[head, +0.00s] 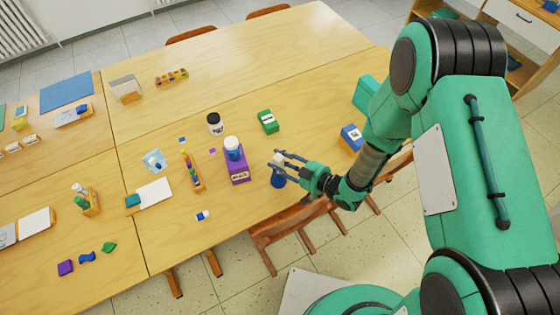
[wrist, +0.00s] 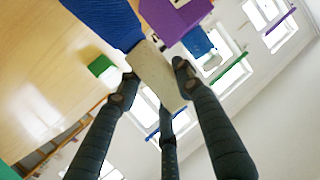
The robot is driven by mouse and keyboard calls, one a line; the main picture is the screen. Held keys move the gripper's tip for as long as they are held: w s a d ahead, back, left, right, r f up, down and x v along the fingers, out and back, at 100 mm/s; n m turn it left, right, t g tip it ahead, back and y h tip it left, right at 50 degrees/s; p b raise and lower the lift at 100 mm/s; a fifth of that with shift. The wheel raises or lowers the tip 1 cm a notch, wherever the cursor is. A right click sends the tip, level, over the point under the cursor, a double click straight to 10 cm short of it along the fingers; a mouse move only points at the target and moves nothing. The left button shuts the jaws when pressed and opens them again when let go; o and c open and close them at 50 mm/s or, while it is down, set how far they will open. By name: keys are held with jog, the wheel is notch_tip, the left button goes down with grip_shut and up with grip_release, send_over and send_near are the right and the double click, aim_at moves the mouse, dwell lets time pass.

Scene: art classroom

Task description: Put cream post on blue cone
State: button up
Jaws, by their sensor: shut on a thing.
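The cream post (head: 277,160) is a small pale block between the fingers of my gripper (head: 281,157), near the front edge of the table. In the wrist view the cream post (wrist: 156,78) fills the space between the fingertips of my gripper (wrist: 155,82), which is shut on it. The blue cone (head: 278,181) stands on the table directly below the post. In the wrist view the blue cone (wrist: 103,18) meets the end of the post. I cannot tell whether the post rests on the cone or hangs just over it.
A purple box (head: 238,170) with a blue, white-capped bottle (head: 233,147) stands just left of the cone. A green box (head: 268,122) and a black jar with a white label (head: 215,124) stand behind. A blue-and-white box (head: 351,137) is to the right. A chair (head: 295,236) is at the table's front edge.

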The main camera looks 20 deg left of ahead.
dwell(0.3)
jog(key=o, duration=1.2)
jog(key=shift+f, duration=0.1)
jog(key=shift+r, duration=0.2)
jog(key=shift+p+v, duration=0.75)
jog(key=shift+v, duration=5.25)
jog(key=shift+s, duration=0.1)
